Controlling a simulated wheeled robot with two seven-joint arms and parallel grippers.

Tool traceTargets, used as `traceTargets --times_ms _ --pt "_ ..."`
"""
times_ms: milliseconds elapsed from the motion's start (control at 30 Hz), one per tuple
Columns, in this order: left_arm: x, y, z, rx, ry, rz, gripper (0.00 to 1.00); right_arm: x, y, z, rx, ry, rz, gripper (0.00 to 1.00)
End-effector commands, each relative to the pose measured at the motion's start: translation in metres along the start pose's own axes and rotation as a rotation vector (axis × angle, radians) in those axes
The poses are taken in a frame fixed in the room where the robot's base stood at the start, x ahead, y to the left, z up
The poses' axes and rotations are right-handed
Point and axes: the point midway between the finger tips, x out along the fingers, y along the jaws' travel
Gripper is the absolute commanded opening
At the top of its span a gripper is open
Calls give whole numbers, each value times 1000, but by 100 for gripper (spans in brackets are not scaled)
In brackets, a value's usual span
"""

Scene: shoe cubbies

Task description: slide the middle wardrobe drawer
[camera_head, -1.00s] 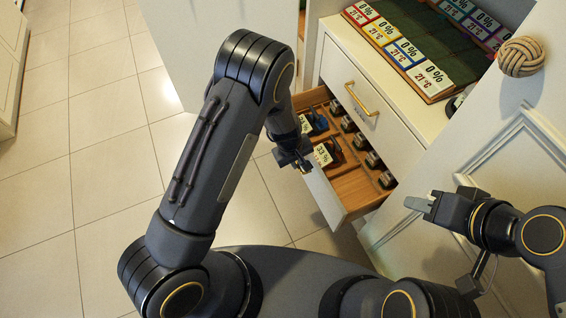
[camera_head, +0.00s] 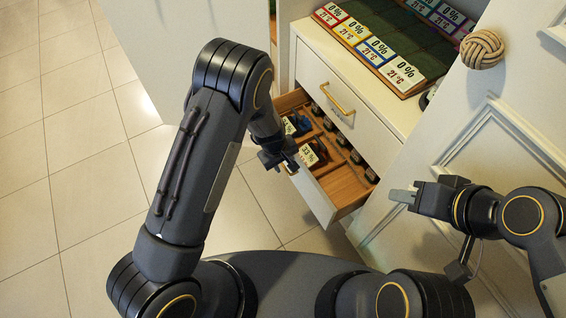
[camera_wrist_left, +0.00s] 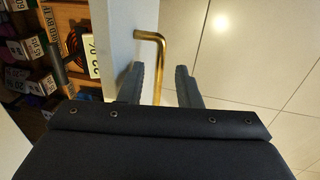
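The wardrobe's lower drawer (camera_head: 352,188) stands pulled out, with a white front and wooden inside. The drawer above it (camera_head: 365,122) is closed and has a brass handle (camera_head: 338,98). I cannot tell which one counts as the middle. My left gripper (camera_head: 287,168) is at the open drawer's front. In the left wrist view, the fingers (camera_wrist_left: 160,88) are apart, on either side of the open drawer's brass handle (camera_wrist_left: 158,60), with gaps showing. My right gripper (camera_head: 402,195) is beside the white door, away from both drawers; its finger opening is hard to see.
The open drawer holds tagged items and several dark round objects (camera_head: 357,157). A tray with coloured percentage labels (camera_head: 405,75) sits on the cabinet top. A white door (camera_head: 430,130) with a rope knob (camera_head: 482,48) stands at right. The tiled floor (camera_head: 75,180) at left is clear.

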Motion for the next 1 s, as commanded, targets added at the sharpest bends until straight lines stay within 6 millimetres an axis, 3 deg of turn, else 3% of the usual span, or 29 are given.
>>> traceTargets --times_ms 300,433,1000 --pt "-55 1 0 0 1 2 31 -15 -7 -8 0 0 0 35" --pt "-69 1 0 1 2 2 31 -18 -8 -9 0 0 0 35" --pt "-74 0 0 0 1 0 31 -18 -8 -9 0 0 0 35"
